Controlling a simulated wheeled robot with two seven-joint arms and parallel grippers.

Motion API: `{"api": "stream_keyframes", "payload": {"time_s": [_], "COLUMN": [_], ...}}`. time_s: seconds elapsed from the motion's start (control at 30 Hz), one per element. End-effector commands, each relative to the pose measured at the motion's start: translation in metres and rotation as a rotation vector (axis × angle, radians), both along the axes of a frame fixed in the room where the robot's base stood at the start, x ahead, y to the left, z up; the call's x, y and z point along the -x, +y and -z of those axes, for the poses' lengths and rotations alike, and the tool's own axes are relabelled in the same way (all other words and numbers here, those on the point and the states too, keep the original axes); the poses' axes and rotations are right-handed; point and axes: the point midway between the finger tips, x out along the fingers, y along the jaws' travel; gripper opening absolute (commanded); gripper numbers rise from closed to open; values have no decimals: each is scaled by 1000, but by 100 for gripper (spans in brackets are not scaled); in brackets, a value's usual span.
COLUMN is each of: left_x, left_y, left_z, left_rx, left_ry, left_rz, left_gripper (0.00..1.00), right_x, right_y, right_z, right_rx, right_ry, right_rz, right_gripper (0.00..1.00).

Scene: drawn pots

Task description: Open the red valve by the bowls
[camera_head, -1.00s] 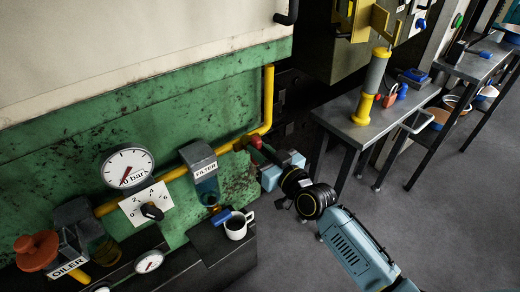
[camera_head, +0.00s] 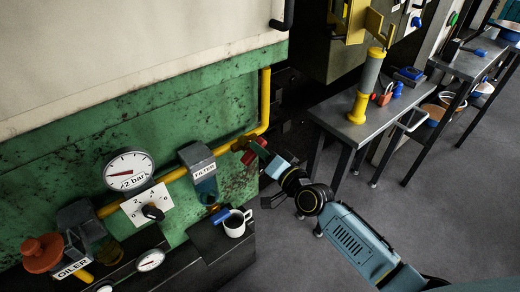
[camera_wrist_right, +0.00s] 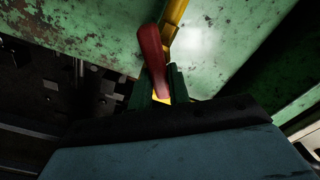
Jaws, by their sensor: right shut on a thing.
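A red valve lever (camera_head: 259,148) sits on the yellow pipe, to the right of the box marked FILTER. My right gripper (camera_head: 266,160) reaches it from the lower right and is shut on the lever. In the right wrist view the red lever (camera_wrist_right: 152,52) rises from between the dark fingers (camera_wrist_right: 160,88), with the yellow pipe behind. The fingers partly hide its lower end. The round gauge (camera_head: 129,170) has its needle pointing left. The bowls (camera_head: 433,114) stand on low shelves far to the right, away from this lever. My left gripper is not in view.
A white mug (camera_head: 237,224) of dark liquid stands on a black box below the filter (camera_head: 200,172). An orange knob (camera_head: 41,252) is at the oiler, lower left. A grey table (camera_head: 365,125) carries a yellow-and-grey post and a padlock. The floor at right is open.

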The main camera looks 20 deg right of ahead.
Motion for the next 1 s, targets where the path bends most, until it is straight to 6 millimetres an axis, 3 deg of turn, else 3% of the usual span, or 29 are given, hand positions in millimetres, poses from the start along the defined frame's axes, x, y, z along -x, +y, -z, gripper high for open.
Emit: {"api": "stream_keyframes", "payload": {"time_s": [0.5,1.0], "left_x": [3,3], "left_y": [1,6], "left_z": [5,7], "left_rx": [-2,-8], "left_ry": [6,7], "left_rz": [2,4], "left_gripper": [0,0], "right_x": [-1,-1], "right_y": [-3,-3], "right_z": [6,8], "right_rx": [-425,-608], "right_ry": [152,219], "right_rz": [1,1], "right_gripper": [0,0]}}
